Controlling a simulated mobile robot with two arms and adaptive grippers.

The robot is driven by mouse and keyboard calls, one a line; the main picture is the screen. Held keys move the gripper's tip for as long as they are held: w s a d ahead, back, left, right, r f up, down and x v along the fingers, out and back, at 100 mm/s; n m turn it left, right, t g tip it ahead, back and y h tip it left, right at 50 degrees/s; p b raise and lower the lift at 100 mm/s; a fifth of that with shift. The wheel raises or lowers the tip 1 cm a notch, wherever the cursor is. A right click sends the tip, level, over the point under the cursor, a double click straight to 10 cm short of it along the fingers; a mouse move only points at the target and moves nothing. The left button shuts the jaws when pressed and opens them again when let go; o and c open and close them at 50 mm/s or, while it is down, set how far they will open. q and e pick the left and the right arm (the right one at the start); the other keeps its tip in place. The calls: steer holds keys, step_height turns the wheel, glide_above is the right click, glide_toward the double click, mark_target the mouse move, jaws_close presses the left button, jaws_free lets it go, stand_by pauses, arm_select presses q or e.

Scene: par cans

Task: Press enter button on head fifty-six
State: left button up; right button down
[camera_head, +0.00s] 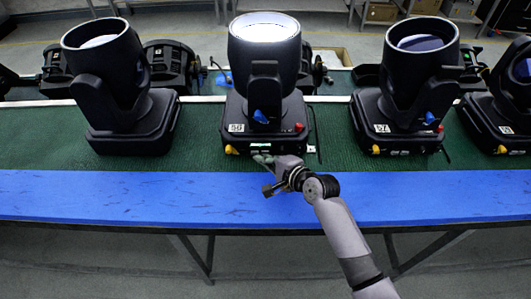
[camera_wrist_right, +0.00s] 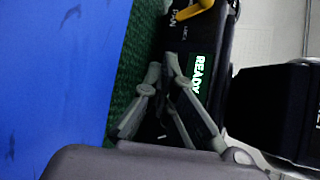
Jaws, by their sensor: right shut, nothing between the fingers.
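Head fifty-six (camera_head: 262,105) is the black moving head in the middle of the head view, with its lens lit white and a small white number label on its base. Its base shows a lit display reading READY (camera_wrist_right: 200,75) in the right wrist view. My right gripper (camera_head: 262,160) is at the front lower edge of that base. In the right wrist view its fingertips (camera_wrist_right: 162,68) are closed together beside the display, with nothing between them. I cannot tell whether they touch the panel. The enter button is not discernible. My left gripper is out of view.
Other black moving heads stand to the left (camera_head: 125,90) and right (camera_head: 405,90) on the green mat (camera_head: 200,155). A blue strip (camera_head: 120,200) runs along the table's front and is clear apart from my arm. A yellow connector (camera_wrist_right: 192,10) sticks out near the display.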

steer(key=shift+s+p, duration=0.55)
steer(key=shift+s, duration=0.2)
steer(key=shift+s+p, duration=1.55)
steer(key=shift+s, duration=0.95)
steer(key=shift+d+f, duration=0.1)
